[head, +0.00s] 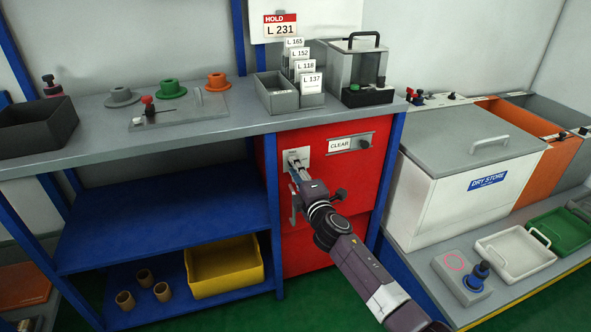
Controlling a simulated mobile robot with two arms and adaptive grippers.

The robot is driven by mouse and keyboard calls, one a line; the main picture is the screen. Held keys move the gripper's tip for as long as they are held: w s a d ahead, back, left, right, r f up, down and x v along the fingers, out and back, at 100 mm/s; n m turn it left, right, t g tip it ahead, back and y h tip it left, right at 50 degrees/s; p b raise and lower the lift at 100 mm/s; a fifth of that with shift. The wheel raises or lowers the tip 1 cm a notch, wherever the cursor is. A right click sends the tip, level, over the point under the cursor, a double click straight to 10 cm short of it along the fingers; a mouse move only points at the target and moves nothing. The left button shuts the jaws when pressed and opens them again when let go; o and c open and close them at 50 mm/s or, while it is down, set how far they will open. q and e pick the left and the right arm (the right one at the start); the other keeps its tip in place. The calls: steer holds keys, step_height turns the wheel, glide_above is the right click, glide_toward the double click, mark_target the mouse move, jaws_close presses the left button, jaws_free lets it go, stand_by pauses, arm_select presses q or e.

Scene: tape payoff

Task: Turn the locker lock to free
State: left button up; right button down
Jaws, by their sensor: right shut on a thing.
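The red locker (357,180) stands under the right end of the grey bench. Its lock (303,152) has a pale plate at the upper left of the locker front. My right gripper (295,166) is at this plate, shut on the lock's turning part. The fingers hide most of that part, so I cannot tell which way it points. A sign reading CLEAR (340,145) sits on a plate to the right, with a dark round knob (364,144) at its right end. My left gripper is not in view.
A locker handle (293,208) and a black knob (341,194) are close to my right arm. A blue post (388,170) and the white DRY STORE bin (440,195) stand to the right. The bench above holds a card box (277,97) and a clear-sided container (345,70).

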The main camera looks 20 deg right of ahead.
steer(key=c, duration=1.6)
jaws_free()
steer(key=shift+s, duration=0.1)
steer(key=s, duration=1.1)
steer(key=shift+s+d, duration=0.2)
steer(key=shift+s, duration=0.2)
